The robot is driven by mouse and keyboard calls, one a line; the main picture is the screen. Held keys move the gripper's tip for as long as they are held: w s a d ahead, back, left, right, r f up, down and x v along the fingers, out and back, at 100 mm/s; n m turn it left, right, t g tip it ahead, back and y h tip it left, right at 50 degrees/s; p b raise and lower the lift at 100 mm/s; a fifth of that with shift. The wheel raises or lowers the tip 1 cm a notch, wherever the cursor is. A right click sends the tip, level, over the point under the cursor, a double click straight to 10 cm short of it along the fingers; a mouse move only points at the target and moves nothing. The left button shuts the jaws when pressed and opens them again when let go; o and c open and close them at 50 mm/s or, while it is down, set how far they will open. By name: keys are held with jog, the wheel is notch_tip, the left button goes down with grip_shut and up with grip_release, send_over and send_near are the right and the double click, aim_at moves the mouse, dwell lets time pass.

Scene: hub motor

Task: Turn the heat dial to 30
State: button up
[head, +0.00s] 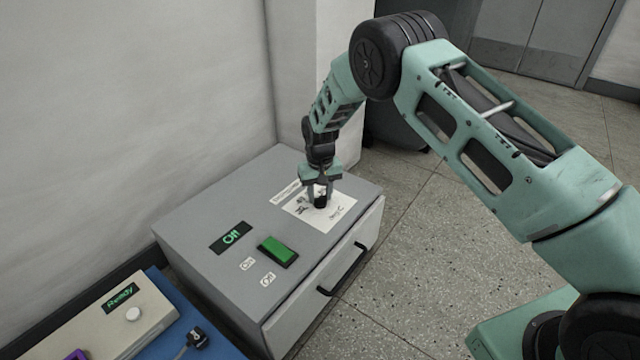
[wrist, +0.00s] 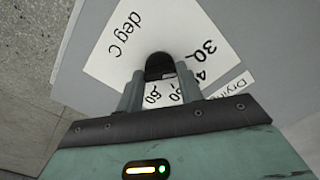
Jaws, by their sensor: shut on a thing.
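The heat dial (head: 320,201) is a small black knob on a white printed scale near the far right corner of the grey unit's top. My gripper (head: 320,190) points down over it, its fingers shut on the knob. In the wrist view the black dial (wrist: 159,64) shows between the fingertips of my gripper (wrist: 160,78). The white scale (wrist: 110,60) reads "deg C", with 30, a partly covered 40 and further numbers beside the fingers. The fingers hide much of the knob, and I cannot tell which number it points to.
The grey unit (head: 190,228) has a display (head: 231,238) that seems to read "Off", a green switch (head: 278,251) and a front drawer handle (head: 345,270). A beige box (head: 105,325) with a "Ready" display stands at lower left on a blue surface (head: 190,310). Walls stand behind.

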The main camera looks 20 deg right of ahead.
aim_at(320, 197)
jog(key=shift+r+n+p, duration=0.1)
jog(key=shift+n+p, duration=0.35)
jog(key=shift+n, duration=0.15)
jog(key=o, duration=1)
notch_tip(320, 197, up, 17)
jog(key=p, duration=0.6)
jog(key=shift+r+p, duration=0.15)
jog(key=shift+p, duration=0.25)
